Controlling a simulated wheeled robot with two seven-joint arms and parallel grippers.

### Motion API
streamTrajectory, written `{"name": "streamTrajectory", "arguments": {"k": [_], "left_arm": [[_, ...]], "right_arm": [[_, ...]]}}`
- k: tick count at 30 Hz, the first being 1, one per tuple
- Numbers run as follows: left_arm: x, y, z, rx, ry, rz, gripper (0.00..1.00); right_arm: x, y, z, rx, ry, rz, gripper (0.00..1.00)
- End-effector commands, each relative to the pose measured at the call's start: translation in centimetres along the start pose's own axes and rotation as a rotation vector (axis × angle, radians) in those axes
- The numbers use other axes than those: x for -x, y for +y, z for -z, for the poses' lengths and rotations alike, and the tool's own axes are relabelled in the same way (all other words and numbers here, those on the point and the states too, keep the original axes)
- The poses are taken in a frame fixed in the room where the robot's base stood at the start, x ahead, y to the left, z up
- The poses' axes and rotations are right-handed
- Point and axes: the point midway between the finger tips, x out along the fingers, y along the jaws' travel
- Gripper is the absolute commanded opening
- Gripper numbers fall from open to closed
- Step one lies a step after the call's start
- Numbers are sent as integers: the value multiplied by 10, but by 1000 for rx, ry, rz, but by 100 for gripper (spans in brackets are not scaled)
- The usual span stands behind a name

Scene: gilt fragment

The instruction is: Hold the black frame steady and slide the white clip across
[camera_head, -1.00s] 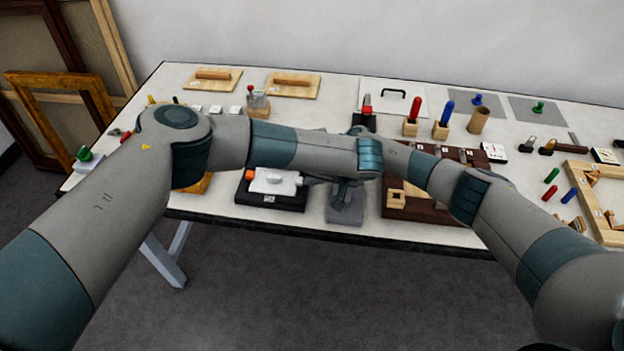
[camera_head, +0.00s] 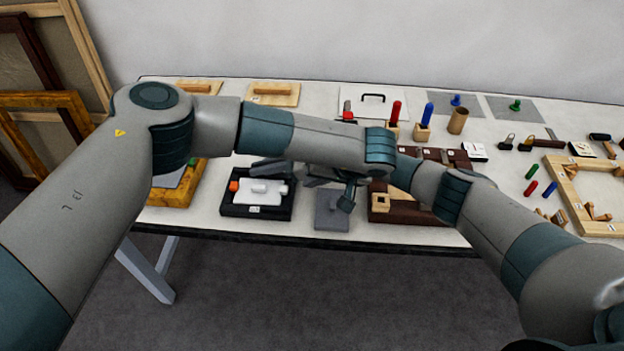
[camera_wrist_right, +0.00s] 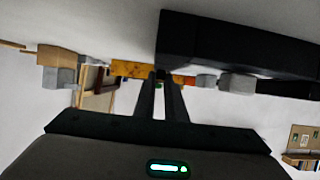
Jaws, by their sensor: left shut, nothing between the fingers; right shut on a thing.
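The black frame (camera_head: 228,209) lies near the table's front edge in the head view, with the white clip (camera_head: 262,193) inside it and an orange piece (camera_head: 234,186) at the clip's left. In the right wrist view the frame (camera_wrist_right: 240,40) fills the upper right. The pale clip (camera_wrist_right: 236,83) and orange piece also show there. My right gripper (camera_wrist_right: 160,76) is shut on the frame's far rim; in the head view its dark fingers lie just behind the clip. My left gripper (camera_head: 346,202) is shut and empty, right of the frame, by a grey block. Its fingertips are small and partly unclear.
The grey block (camera_head: 328,214) stands right of the frame. A brown wooden tray (camera_head: 395,215) lies further right and a yellow-framed piece (camera_head: 177,195) to the left. My forearms cross above, hiding part of the table. Pegs and blocks stand along the back.

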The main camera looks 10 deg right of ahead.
Motion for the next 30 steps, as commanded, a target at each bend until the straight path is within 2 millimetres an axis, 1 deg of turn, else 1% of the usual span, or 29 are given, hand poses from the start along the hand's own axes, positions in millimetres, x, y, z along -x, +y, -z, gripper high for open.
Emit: {"name": "streamTrajectory", "arguments": {"k": [2, 3, 5, 6, 14, 20, 26, 30], "left_arm": [[0, 0, 0, 0, 0, 0, 0], [0, 0, 0, 0, 0, 0, 0], [0, 0, 0, 0, 0, 0, 0], [0, 0, 0, 0, 0, 0, 0], [0, 0, 0, 0, 0, 0, 0], [0, 0, 0, 0, 0, 0, 0], [0, 0, 0, 0, 0, 0, 0], [0, 0, 0, 0, 0, 0, 0]], "right_arm": [[0, 0, 0, 0, 0, 0, 0], [0, 0, 0, 0, 0, 0, 15], [0, 0, 0, 0, 1, 0, 30], [0, 0, 0, 0, 0, 0, 32], [0, 0, 0, 0, 0, 0, 32], [7, 1, 0, 0, 0, -1, 32], [27, 1, 0, 2, 0, -1, 32], [50, 1, 0, 1, -1, -2, 32]]}}
